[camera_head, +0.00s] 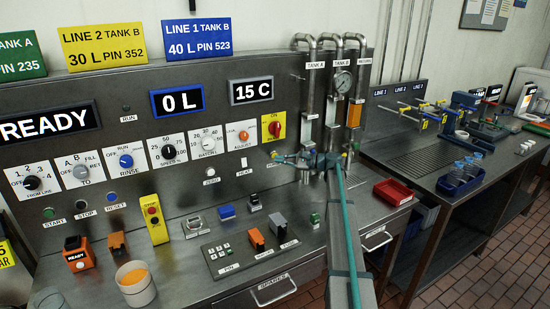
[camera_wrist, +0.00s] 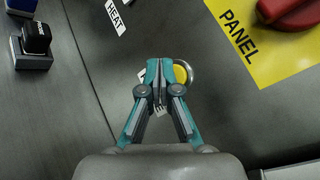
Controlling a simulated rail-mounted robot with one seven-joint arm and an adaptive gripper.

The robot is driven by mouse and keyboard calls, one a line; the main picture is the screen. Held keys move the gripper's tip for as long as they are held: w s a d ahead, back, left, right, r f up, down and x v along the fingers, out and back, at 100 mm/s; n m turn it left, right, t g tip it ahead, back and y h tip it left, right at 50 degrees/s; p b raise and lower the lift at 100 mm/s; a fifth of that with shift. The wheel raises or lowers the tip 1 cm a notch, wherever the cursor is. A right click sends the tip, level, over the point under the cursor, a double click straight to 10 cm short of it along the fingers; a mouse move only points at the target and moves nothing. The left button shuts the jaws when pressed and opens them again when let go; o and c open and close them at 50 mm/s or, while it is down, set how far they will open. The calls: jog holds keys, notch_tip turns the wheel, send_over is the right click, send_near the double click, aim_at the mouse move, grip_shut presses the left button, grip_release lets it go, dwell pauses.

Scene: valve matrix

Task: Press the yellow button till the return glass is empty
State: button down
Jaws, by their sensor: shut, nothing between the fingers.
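The yellow button (camera_wrist: 180,74) shows in the wrist view as a yellow sliver inside a metal ring. My fingertips cover most of it and part of the white label below it. My gripper (camera_wrist: 158,76) is shut and empty, its tips over the button's left side; I cannot tell whether they touch it. In the head view my gripper (camera_head: 276,157) is at the panel, below the red knob. The return glass (camera_head: 354,114) is the rightmost upright tube and shows orange liquid.
The red knob (camera_head: 276,127) on its yellow plate is just above my gripper. The white HEAT switch (camera_head: 243,169) is to the left. Pipes and a gauge (camera_head: 343,82) stand to the right. An orange-filled cup (camera_head: 134,282) is at the front left.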

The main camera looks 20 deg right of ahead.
jog(key=shift+w, duration=0.35)
jog(key=shift+w, duration=0.45)
dwell(0.7)
jog(key=shift+s, duration=0.9)
jog(key=s, duration=0.5)
jog(key=shift+d, duration=0.25)
dwell(0.8)
